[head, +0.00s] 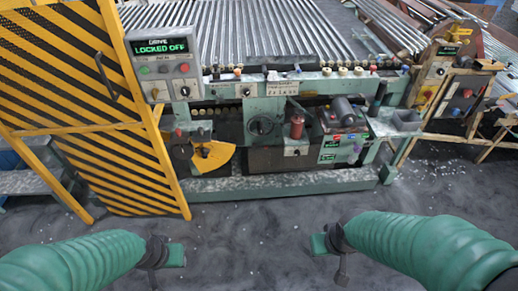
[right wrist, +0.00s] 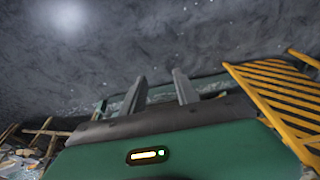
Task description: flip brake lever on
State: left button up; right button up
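The green machine (head: 285,185) stands ahead in the head view. A yellow fan-shaped plate (head: 212,156) with a dark part across it sits low on its left front. A black upright handle (head: 377,98) stands at its right end. I cannot tell for certain which part is the brake lever. My left gripper (head: 172,254) is low over the floor, well short of the machine; its fingers are not clear. My right gripper (head: 328,244) is also low and apart from the machine. In the right wrist view its two grey fingers (right wrist: 158,85) are spread and empty.
A drive box (head: 160,62) reading "LOCKED OFF" hangs at the machine's left. A yellow-and-black striped gate (head: 115,165) stands at the left; it also shows in the right wrist view (right wrist: 280,95). Another control panel (head: 438,70) is at the right. The floor (head: 250,225) before the machine is clear.

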aim_at(254, 145)
jog(key=i+j, duration=0.15)
jog(key=i, duration=0.45)
jog(key=i+j, duration=0.15)
jog(key=i, duration=0.4)
jog(key=i+j, duration=0.15)
jog(key=i, duration=0.45)
jog(key=z, duration=0.05)
